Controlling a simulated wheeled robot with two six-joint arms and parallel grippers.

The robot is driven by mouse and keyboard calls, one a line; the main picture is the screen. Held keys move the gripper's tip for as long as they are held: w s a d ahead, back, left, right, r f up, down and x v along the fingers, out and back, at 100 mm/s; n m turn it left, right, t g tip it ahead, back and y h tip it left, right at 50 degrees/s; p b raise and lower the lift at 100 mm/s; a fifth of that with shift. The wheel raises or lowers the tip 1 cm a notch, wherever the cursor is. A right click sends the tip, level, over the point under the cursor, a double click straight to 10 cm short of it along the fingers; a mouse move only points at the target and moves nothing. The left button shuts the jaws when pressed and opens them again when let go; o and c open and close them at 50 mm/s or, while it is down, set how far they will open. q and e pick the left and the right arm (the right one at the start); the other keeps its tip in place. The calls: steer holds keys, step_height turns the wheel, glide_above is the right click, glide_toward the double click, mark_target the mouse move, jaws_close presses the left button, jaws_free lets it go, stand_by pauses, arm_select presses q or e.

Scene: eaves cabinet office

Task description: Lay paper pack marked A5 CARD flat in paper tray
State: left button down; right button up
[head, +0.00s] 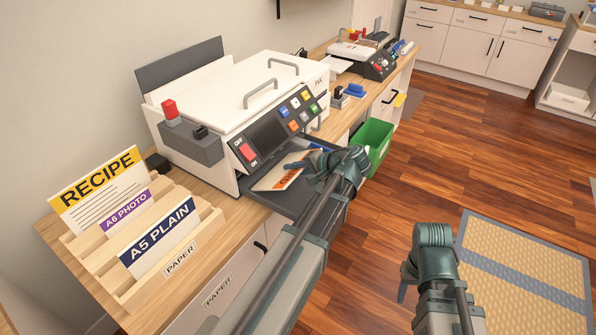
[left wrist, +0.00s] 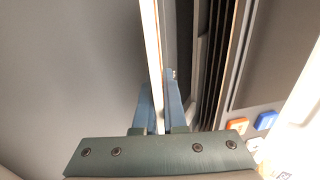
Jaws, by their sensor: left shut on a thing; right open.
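A pale paper pack (head: 277,178) with an orange label is in my left gripper (head: 303,166), over the dark pull-out tray (head: 262,197) at the front of the white machine. The label is too small and partly covered to read. In the left wrist view the pack (left wrist: 153,45) shows edge-on as a thin strip between the two blue fingers (left wrist: 160,105). I cannot tell whether it touches the tray. My left wrist hides the tray's right part. My right gripper (head: 404,283) is open and empty above the floor at the lower right.
A wooden rack marked PAPER (head: 128,290) holds RECIPE, A6 PHOTO and A5 PLAIN packs at the left. The machine (head: 215,85) has a button panel above the tray. A green bin (head: 377,140) stands just right of the tray.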

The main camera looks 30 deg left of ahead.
arm_select(q)
steer(key=shift+a, duration=0.15)
steer(key=shift+c, duration=1.5)
jaws_free()
steer(key=d+r+p, duration=0.7)
steer(key=r+p, duration=0.3)
steer(key=shift+s+d+r+p, duration=0.2)
steer(key=shift+s+r+p, duration=0.1)
steer(key=shift+r+p, duration=0.05)
stand_by(0.4)
stand_by(0.8)
steer(key=s+d+f+m+h+p, duration=0.1)
steer(key=s+d+h+p, duration=0.1)
steer(key=s+d, duration=0.3)
steer(key=s+d+f+m+h+p, duration=0.1)
steer(key=s+d+h, duration=0.4)
steer(key=d, duration=0.5)
steer(key=s+d+f+m+g+h+p, duration=0.1)
steer(key=s+d+f+h+p, duration=0.1)
steer(key=s+d, duration=0.4)
steer(key=shift+d+f+h+p, duration=0.35)
steer(key=shift+d+h, duration=0.35)
steer(key=shift+d, duration=0.3)
